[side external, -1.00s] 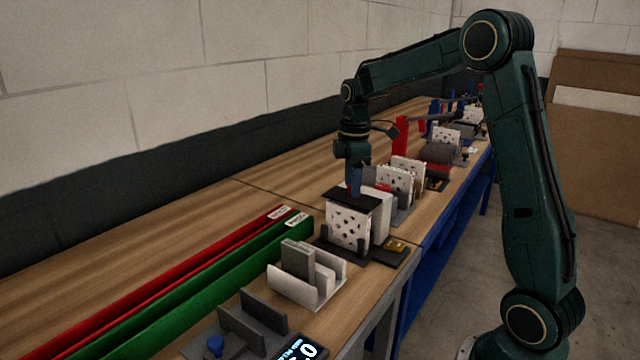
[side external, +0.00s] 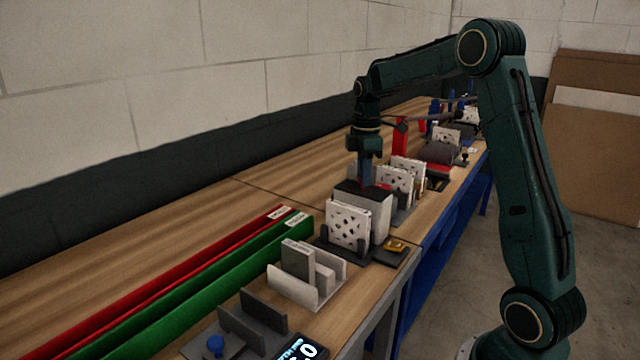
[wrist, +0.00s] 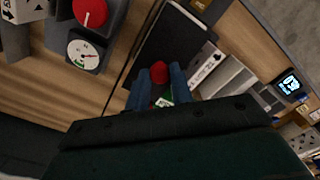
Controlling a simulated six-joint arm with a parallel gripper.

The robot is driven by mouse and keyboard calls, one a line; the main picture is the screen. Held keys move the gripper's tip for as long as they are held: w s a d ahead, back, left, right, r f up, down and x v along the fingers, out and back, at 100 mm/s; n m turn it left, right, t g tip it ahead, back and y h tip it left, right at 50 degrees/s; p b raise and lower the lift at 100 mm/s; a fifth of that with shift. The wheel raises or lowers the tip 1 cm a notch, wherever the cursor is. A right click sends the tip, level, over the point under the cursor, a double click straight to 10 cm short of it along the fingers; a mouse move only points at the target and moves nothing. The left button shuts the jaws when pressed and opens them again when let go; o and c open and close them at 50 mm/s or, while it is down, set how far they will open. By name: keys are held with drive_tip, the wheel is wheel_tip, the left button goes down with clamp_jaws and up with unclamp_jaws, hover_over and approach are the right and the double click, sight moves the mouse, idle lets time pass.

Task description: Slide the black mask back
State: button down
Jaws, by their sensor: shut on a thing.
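The black mask (side external: 362,191) is a flat dark plate on top of a white box (side external: 377,216). In the wrist view the mask (wrist: 172,42) is a dark rectangle with a round red knob (wrist: 160,72) near its lower end. My gripper (side external: 366,182) points down onto the mask. In the wrist view its blue fingers (wrist: 160,85) stand on either side of the knob, shut on it. The gripper hides the contact in the side view. A white panel with dark holes (side external: 347,226) stands upright in front of the box, its top edge uncovered.
A grey slotted holder (side external: 305,277) and red and green rails (side external: 190,285) lie nearer the camera. More white perforated panels (side external: 395,180) and a red post (side external: 400,137) stand behind. A dial gauge (wrist: 86,55) shows in the wrist view. Bare wood lies to the left.

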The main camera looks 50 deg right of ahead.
drive_tip(key=shift+d, duration=0.7)
drive_tip(key=c, duration=1.2)
unclamp_jaws()
drive_tip(key=shift+r, duration=0.1)
wheel_tip(320, 180, up, 14)
drive_tip(key=shift+f, duration=0.2)
drive_tip(key=shift+a, duration=0.1)
